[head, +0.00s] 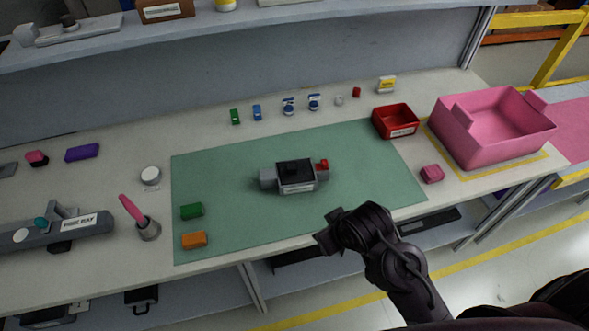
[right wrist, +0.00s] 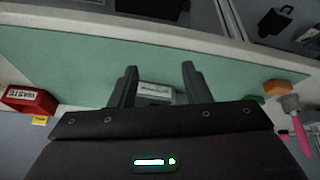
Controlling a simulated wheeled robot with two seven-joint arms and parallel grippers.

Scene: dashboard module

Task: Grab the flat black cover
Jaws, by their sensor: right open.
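A grey module (head: 268,179) sits on the green mat (head: 370,165) near its middle. A flat black piece (head: 292,169), which looks like the cover, lies on top of it, with a small red part (head: 322,165) at its right end. My right gripper (head: 328,238) is in front of the module, apart from it, over the mat's front edge. In the right wrist view its two fingers (right wrist: 160,69) are apart, with nothing held. Part of the module (right wrist: 157,89) shows between them; the black piece cannot be made out there. My left gripper is not in view.
A green block (head: 192,211) and an orange block (head: 194,240) lie at the mat's left. A red bin (head: 396,122) and a pink crate (head: 478,142) stand at right. The mat around the module is clear.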

